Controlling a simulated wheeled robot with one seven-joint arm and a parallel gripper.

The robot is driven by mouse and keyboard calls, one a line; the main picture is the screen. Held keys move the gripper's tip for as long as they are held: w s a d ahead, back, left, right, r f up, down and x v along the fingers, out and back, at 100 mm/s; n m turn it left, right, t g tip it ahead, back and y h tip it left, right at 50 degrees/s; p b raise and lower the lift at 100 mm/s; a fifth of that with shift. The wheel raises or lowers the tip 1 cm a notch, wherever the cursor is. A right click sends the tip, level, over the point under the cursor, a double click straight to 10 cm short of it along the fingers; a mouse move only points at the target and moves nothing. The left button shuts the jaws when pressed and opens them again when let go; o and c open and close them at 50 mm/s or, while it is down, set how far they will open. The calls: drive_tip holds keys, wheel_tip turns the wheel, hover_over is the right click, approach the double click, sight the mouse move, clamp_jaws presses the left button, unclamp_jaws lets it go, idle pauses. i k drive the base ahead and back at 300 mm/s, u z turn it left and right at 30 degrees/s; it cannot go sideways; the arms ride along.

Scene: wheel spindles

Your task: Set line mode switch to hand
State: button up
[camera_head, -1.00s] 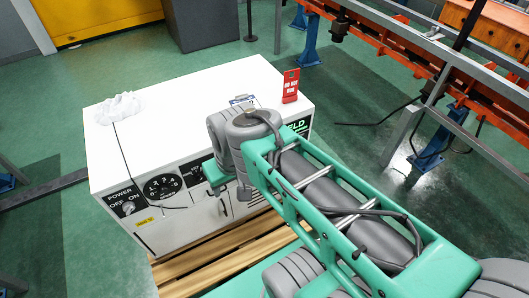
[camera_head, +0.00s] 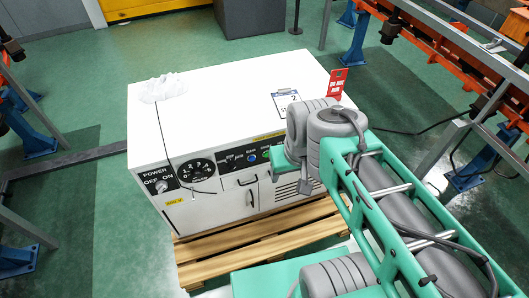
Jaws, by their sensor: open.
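The white cabinet (camera_head: 225,102) has black control plates along its front top edge. A rotary knob (camera_head: 161,186) sits on the left plate marked POWER, OFF and ON. A round dial (camera_head: 196,170) with white marks is beside it. A dark strip (camera_head: 236,160) to the right carries small controls, one a blue button (camera_head: 252,157). No label naming line mode or hand is legible, and my arm hides the strip's right part. My gripper (camera_head: 305,187) shows only as a small grey part below my wrist, in front of the cabinet's right half, apart from the dial and knob.
A thin dark cable hangs over the front past the dial. A wooden pallet (camera_head: 230,248) lies under the cabinet.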

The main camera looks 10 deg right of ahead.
sight(231, 164)
drive_tip(key=u, duration=0.5)
drive_tip(key=k, duration=1.1)
drive_tip(key=u, duration=0.65)
drive_tip(key=i, duration=0.75)
drive_tip(key=u, duration=0.7)
